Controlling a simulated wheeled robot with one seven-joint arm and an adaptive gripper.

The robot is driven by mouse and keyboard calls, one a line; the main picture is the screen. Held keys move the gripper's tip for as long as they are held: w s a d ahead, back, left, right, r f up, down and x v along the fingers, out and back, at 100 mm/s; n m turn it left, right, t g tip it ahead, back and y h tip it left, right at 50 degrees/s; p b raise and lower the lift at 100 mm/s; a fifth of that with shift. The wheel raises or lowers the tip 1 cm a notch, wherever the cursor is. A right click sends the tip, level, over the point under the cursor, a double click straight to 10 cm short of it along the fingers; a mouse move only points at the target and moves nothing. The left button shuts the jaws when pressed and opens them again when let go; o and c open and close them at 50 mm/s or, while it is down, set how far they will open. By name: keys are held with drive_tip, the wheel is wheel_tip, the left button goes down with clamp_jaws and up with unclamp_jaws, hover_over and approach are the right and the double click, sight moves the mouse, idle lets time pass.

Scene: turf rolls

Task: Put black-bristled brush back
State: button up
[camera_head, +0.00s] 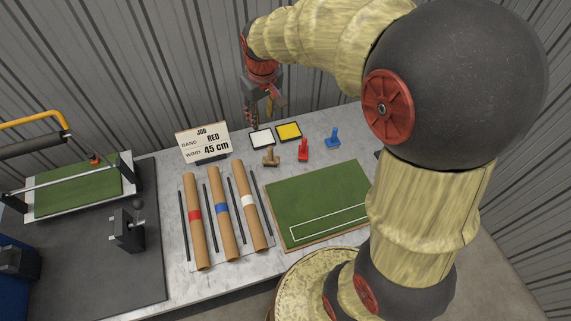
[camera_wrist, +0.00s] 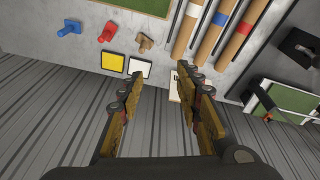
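I cannot make out a black-bristled brush in either view. A small dark thing (camera_head: 378,154) shows at the table's right, mostly hidden behind my arm; I cannot tell what it is. My gripper (camera_head: 262,108) hangs above the back edge of the table, near the white pad. In the wrist view my gripper (camera_wrist: 160,76) has its fingers apart with nothing between them. Brown (camera_head: 271,156), red (camera_head: 303,149) and blue (camera_head: 333,138) handled tools stand on the table, in front of and to the right of a white pad (camera_head: 262,139) and a yellow pad (camera_head: 289,131).
A job sign (camera_head: 205,143) stands at the back. Three banded brown rolls (camera_head: 222,235) lie between dark rods. A green turf board (camera_head: 318,203) lies to their right. A turf fixture (camera_head: 75,190) and black clamp (camera_head: 127,230) are left. A ribbed wall backs the table.

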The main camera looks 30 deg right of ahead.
drive_tip(key=s+a+r+t, duration=0.1)
drive_tip(key=s+a+r, duration=0.2)
drive_tip(key=s, duration=0.9)
drive_tip(key=s+a+r+m+t, duration=0.1)
drive_tip(key=s+r, duration=0.4)
drive_tip(key=s, duration=0.6)
drive_tip(key=shift+s+a+r+t, duration=0.15)
drive_tip(key=shift+s+a+t, duration=0.3)
drive_tip(key=shift+a, duration=0.45)
